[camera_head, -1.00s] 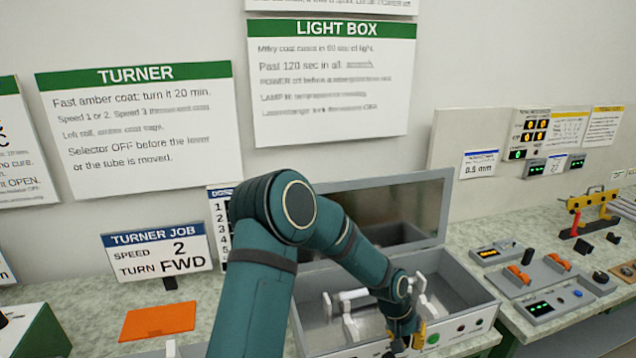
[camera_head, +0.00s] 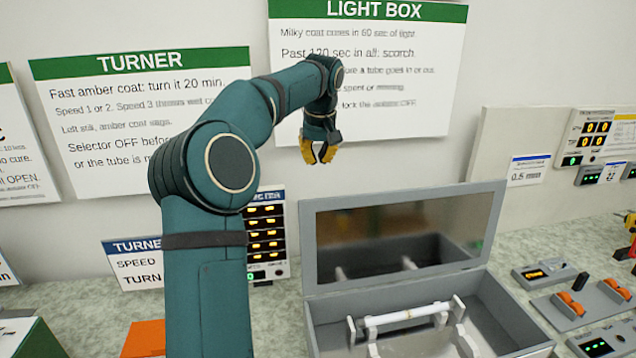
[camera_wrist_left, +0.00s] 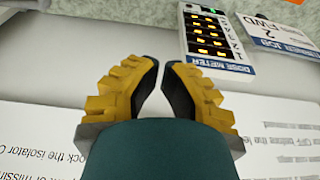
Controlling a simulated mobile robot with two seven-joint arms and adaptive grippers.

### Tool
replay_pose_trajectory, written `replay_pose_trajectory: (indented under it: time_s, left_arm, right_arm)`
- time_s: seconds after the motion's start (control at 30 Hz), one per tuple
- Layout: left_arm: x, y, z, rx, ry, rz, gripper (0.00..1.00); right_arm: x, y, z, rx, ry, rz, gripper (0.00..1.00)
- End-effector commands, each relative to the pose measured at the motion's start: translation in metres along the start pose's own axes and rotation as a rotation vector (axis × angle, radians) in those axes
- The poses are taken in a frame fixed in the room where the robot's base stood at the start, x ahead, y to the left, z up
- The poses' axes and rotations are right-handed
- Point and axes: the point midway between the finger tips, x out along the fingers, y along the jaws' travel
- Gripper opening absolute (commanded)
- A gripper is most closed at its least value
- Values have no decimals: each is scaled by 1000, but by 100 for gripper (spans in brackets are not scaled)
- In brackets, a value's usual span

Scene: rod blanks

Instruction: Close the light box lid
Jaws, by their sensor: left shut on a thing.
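The light box (camera_head: 531,350) is a grey box on the bench, with its lid (camera_head: 310,240) standing open at the back. The lid's inner face is a dark mirror-like panel. A whitish tube (camera_head: 408,316) lies across white supports inside. My left gripper (camera_head: 318,160) hangs pointing down in front of the wall sign, above the lid's top edge and apart from it in the picture. Its yellow fingers nearly meet in the left wrist view (camera_wrist_left: 161,66). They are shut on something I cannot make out. My right gripper is out of view.
The dose meter (camera_head: 266,235) stands left of the box, with the turner job sign (camera_head: 135,262) and an orange sheet (camera_head: 143,338) further left. Small control units (camera_head: 543,272) stand right of the box. My left arm crosses the left-centre.

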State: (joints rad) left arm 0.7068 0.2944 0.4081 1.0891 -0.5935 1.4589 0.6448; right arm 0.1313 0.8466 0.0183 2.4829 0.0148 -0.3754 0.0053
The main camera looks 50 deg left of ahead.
Motion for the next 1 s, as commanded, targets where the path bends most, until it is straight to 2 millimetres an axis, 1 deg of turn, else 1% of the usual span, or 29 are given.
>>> replay_pose_trajectory:
  time_s: [0.13, 0.27, 0.37, 0.7, 0.77, 1.0]
  left_arm:
    - [-3, -3, -1, -8, 3, -3, 0]
    - [6, -4, -1, -9, 1, -5, 0]
    - [20, -4, -1, -10, 0, -5, 0]
    - [87, -4, 0, -8, -2, -4, 0]
    - [98, -4, -1, -10, -1, -5, 0]
    - [87, -4, 26, -8, 3, -3, 0]
  right_arm:
    - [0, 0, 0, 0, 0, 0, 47]
    - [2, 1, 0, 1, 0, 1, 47]
    - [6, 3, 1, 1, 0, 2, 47]
    - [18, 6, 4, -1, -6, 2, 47]
    - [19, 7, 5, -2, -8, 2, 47]
    - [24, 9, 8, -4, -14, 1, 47]
